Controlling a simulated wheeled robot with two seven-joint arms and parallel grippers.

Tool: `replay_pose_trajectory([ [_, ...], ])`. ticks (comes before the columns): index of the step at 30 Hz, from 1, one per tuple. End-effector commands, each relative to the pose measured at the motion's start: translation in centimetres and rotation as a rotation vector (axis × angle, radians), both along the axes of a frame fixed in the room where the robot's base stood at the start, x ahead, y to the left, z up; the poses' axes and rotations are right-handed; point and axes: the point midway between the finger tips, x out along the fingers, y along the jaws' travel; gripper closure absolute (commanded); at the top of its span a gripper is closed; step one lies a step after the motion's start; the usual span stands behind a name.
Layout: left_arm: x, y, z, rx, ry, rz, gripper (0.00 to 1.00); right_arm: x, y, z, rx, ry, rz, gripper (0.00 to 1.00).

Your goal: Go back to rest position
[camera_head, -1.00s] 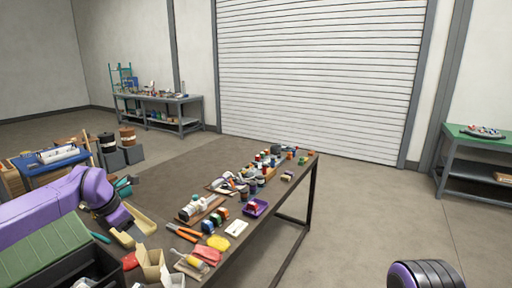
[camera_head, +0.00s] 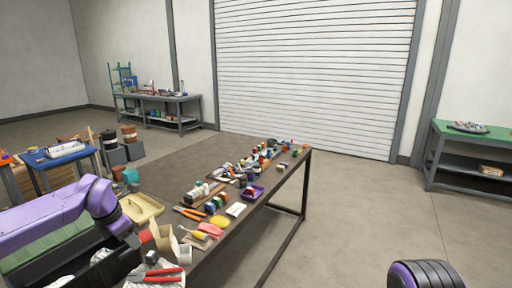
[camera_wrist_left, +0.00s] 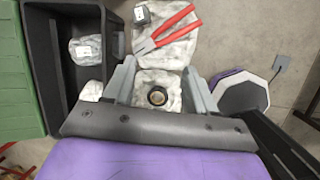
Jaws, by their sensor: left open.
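My left arm comes in from the left in the head view, and my left gripper (camera_head: 118,222) hangs low beside the near left end of the workbench (camera_head: 262,232). In the left wrist view the two grey fingers of the left gripper (camera_wrist_left: 160,88) stand wide apart. They hold nothing. Below and between them lies a pale crumpled cloth (camera_wrist_left: 148,78) with a small dark round part (camera_wrist_left: 157,97). A purple and black part of my right arm shows at the bottom right of the head view. The right gripper is out of the picture.
Red-handled pliers (camera_head: 158,274) lie at the bench's near end, by a black crate (camera_wrist_left: 48,92). A green-topped table (camera_head: 475,133) stands right. Floor between it and the bench is clear.

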Motion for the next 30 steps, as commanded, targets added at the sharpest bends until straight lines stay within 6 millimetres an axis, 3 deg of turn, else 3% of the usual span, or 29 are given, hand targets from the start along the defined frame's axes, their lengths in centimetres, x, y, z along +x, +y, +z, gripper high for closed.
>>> replay_pose_trajectory([
  [8,-1.9,-2.5,-7.9,0.341,0.013,-0.127,0.44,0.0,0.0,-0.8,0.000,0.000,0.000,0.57],
  [14,-5.7,-5.8,-16.8,0.615,0.011,-0.378,0.44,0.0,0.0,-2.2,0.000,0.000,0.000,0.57],
  [18,-11.7,-8.7,-25.1,0.789,0.006,-0.695,0.44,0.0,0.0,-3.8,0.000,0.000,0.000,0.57],
  [20,-14.9,-9.6,-28.3,0.832,0.009,-0.840,0.44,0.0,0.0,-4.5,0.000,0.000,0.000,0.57],
  [24,-23.6,-10.6,-34.6,0.868,0.038,-1.194,0.44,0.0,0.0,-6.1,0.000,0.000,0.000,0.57],
  [27,-30.2,-10.1,-37.9,0.853,0.087,-1.438,0.44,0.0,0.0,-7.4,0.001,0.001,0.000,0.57],
  [30,-35.9,-8.7,-39.8,0.829,0.158,-1.645,0.44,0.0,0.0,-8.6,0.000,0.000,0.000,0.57],
])
